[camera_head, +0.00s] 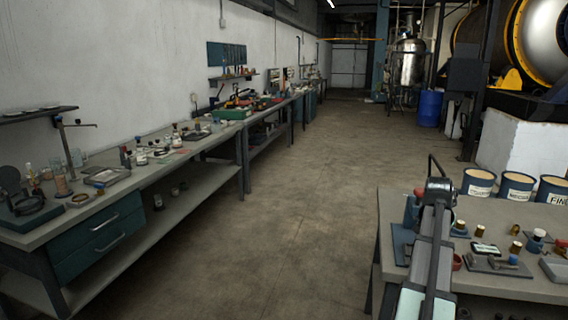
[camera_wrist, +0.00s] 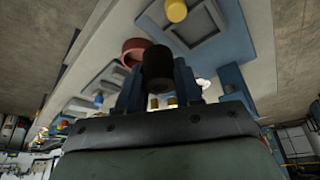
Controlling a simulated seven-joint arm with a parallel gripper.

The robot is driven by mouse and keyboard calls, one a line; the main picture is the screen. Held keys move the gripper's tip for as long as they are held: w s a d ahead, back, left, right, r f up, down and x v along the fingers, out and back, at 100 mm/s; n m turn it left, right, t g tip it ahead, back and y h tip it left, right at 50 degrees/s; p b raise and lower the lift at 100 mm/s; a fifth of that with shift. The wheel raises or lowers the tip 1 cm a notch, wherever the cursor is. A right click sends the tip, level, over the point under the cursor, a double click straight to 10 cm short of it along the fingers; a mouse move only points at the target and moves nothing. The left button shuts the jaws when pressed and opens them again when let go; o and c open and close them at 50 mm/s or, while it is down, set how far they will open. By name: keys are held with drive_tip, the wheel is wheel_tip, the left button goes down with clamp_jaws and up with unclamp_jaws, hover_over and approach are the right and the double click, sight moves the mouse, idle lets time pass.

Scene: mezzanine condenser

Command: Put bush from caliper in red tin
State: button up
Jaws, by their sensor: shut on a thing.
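My gripper (camera_wrist: 157,88) is shut on a dark, nearly black cylinder, which I take to be the bush (camera_wrist: 158,66). It stands up between the two blue fingers in the wrist view. The round red tin (camera_wrist: 132,50) is just left of the bush in that view, partly hidden by it; I cannot tell the height between them. In the head view a small red round thing (camera_head: 457,262), likely the tin, shows beside my arm. My arm hides the gripper and the bush there. I cannot make out the caliper for certain.
A blue tray (camera_wrist: 207,22) with a yellow piece (camera_wrist: 176,10) lies beyond the bush. The floor between the benches is clear.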

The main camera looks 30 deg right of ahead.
drive_tip(key=w+a+n+t, duration=0.1)
drive_tip(key=w+a+n, duration=0.1)
drive_tip(key=w+a, duration=0.6)
drive_tip(key=w+a+n+y, duration=0.15)
drive_tip(key=w+a, duration=0.35)
drive_tip(key=a, duration=0.8)
drive_tip(key=w+a+n+t+h, duration=0.1)
drive_tip(key=w+a+n, duration=0.2)
drive_tip(key=w+a, duration=0.5)
drive_tip(key=w+a+r+n+y, duration=0.1)
drive_tip(key=w+a+n, duration=0.1)
drive_tip(key=a, duration=1.5)
drive_tip(key=w+a+r+n+t+y, duration=0.1)
drive_tip(key=w+a+n, duration=0.1)
drive_tip(key=a, duration=1.5)
drive_tip(key=shift+w+r+n, duration=0.15)
drive_tip(key=shift+w+n, duration=0.2)
drive_tip(key=shift+n, duration=0.5)
drive_tip(key=shift+a+y, duration=0.15)
drive_tip(key=shift+y, duration=0.1)
